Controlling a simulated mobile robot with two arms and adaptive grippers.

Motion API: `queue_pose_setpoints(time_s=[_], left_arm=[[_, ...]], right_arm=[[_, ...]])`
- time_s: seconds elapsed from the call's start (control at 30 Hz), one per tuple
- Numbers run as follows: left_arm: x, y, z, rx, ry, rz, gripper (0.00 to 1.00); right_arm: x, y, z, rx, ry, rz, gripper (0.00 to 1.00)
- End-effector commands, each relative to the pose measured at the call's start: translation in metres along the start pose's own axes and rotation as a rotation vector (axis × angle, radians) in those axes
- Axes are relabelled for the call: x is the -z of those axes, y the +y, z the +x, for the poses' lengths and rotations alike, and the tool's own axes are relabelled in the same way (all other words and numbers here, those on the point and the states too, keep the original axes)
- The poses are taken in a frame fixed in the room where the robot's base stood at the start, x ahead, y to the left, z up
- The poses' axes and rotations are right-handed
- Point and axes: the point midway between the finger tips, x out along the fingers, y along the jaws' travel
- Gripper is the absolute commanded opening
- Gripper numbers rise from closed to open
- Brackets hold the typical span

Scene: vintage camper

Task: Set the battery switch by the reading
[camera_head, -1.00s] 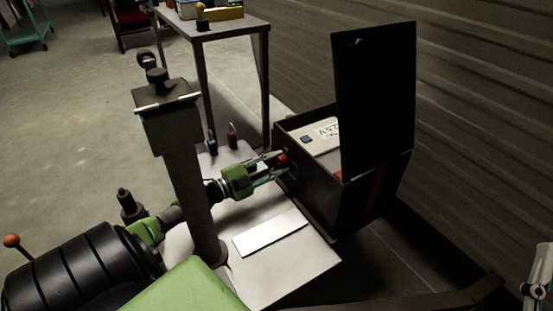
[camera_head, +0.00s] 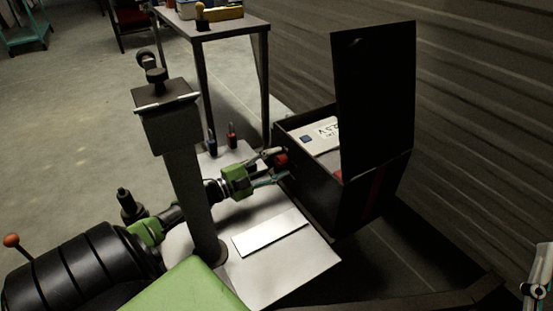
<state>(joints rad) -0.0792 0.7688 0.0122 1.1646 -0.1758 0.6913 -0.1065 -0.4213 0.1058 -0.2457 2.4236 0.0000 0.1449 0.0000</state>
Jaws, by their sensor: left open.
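A dark box (camera_head: 325,196) with its lid (camera_head: 375,98) standing up is right of centre. A white panel (camera_head: 311,139) inside carries a small dark square and large characters that look upside down; I cannot read them surely. A red switch knob (camera_head: 281,160) sits on the box's left side. My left gripper (camera_head: 275,166) is open, its fingertips at the knob, one above and one below. I cannot tell if they touch it. My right gripper (camera_head: 537,290) shows only partly at the lower right edge.
A white board (camera_head: 285,274) below my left gripper bears a pale flat plate (camera_head: 270,232). A red-topped piece (camera_head: 232,136) and a blue-topped piece (camera_head: 212,143) stand behind. A grey post (camera_head: 183,180) rises in front of my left arm. A table (camera_head: 222,29) stands behind.

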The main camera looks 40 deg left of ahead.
Motion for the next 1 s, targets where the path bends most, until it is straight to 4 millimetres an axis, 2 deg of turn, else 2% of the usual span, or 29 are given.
queue_pose_setpoints(time_s=[0.13,0.27,0.7,0.83,1.0], left_arm=[[-0.001,0.000,-0.003,0.000,-0.001,0.000,0.46],[-0.001,0.001,-0.017,-0.002,-0.001,-0.001,0.46],[0.000,0.001,-0.099,-0.002,-0.001,-0.001,0.46],[0.000,0.001,-0.113,-0.001,-0.001,-0.002,0.46],[0.000,0.000,-0.120,0.000,0.000,-0.001,0.46]], right_arm=[[0.002,0.001,0.001,0.001,0.006,-0.002,0.40],[0.002,0.000,0.001,0.001,0.004,-0.002,0.40],[0.001,0.000,0.000,0.000,0.002,-0.001,0.40],[0.001,0.000,0.000,0.000,0.002,-0.001,0.40],[0.001,0.000,0.000,0.000,0.001,-0.001,0.40]])
